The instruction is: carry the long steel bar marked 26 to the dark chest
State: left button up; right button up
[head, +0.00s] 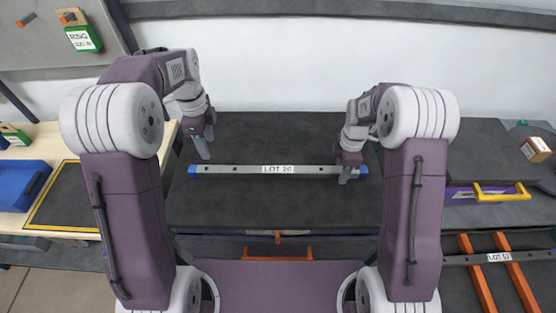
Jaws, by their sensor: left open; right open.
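The long steel bar (235,170), with blue ends and a white label that seems to read LOT 26, lies flat across the dark worktop (270,210). My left gripper (205,152) is open, just behind and above the bar near its left end. My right gripper (346,176) is open at the bar near its right end, hiding a little of it; I cannot tell whether it touches. I cannot make out for certain which thing is the dark chest.
A purple item with a yellow handle (502,194) is at the right. Another bar labelled LOT 57 or similar (468,259) rests on orange rails (518,275). A blue tray (22,187) and a yellow-edged dark mat (72,198) lie at the left.

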notch_tip(320, 180, up, 12)
dwell(0.5)
dwell(0.3)
